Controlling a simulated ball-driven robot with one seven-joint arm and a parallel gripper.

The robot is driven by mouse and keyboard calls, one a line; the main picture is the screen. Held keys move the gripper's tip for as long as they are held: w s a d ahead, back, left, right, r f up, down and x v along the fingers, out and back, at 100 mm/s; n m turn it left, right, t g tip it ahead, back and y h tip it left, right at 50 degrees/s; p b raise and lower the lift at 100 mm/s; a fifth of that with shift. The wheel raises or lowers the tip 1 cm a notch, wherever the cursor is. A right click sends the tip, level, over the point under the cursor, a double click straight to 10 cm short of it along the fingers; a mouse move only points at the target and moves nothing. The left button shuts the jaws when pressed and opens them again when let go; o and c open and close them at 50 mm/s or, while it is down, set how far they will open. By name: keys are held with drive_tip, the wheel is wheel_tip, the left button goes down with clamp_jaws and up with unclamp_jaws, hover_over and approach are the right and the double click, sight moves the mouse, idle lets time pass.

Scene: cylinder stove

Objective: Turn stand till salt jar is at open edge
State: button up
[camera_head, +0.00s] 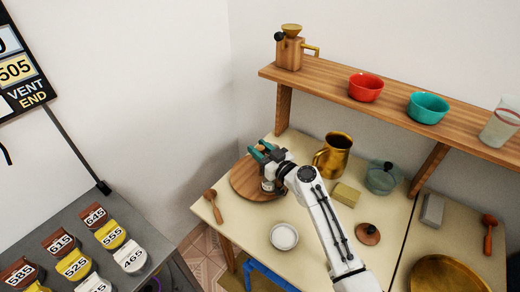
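A round wooden stand (245,186) lies flat at the left edge of the cream table. I cannot pick out the salt jar with certainty; my gripper and wrist hide part of the stand.
A wooden spoon (215,209) lies left of the stand. A white bowl (284,237), a brass jug (334,155), a yellow block (346,194) and a glass jar (382,179) are nearby. A shelf (395,108) runs above the table's back.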

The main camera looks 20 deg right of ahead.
clamp_jaws()
